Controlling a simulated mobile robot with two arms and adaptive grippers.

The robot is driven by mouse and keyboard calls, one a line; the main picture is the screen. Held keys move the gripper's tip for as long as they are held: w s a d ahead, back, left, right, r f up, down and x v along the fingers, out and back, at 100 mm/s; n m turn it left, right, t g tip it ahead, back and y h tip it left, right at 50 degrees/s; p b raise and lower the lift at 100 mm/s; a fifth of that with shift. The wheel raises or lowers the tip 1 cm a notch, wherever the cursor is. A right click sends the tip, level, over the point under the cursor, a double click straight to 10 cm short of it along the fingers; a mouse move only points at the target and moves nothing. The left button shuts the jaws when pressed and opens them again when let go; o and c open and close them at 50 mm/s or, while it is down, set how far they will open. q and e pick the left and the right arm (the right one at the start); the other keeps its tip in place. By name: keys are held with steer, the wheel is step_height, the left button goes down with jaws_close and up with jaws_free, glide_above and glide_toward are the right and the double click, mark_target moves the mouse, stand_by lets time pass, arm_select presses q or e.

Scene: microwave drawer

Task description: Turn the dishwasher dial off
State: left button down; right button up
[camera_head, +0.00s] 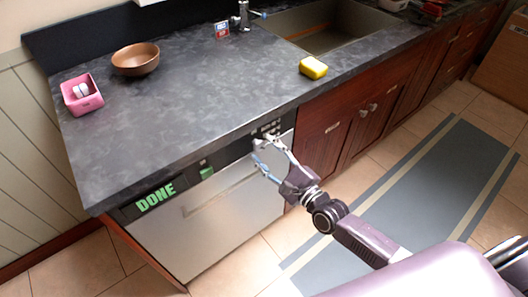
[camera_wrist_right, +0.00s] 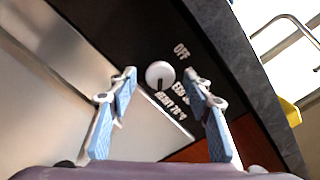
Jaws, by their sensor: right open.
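The dishwasher (camera_head: 215,208) has a silver front under the counter, with a black control strip along its top. In the right wrist view its dial (camera_wrist_right: 159,72) is a round pale knob. A dark mark on it points down in the picture, away from the OFF label (camera_wrist_right: 181,50) and towards the lower wash labels. My right gripper (camera_wrist_right: 160,88) is open, with a blue-padded finger on either side of the dial; contact cannot be told. In the head view the right gripper (camera_head: 265,152) is at the strip's right end and partly covers the dial. My left gripper is not in view.
The dark counter (camera_head: 205,105) overhangs the strip. It carries a brown bowl (camera_head: 135,60), a pink container (camera_head: 82,94) and a yellow sponge (camera_head: 313,68) near its front edge. A green DONE sign (camera_head: 155,197) is on the strip. The floor mat (camera_head: 420,185) is clear.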

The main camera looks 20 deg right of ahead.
steer(key=shift+w+a, duration=0.1)
steer(key=shift+w, duration=0.15)
steer(key=shift+c, duration=0.2)
steer(key=c, duration=1.1)
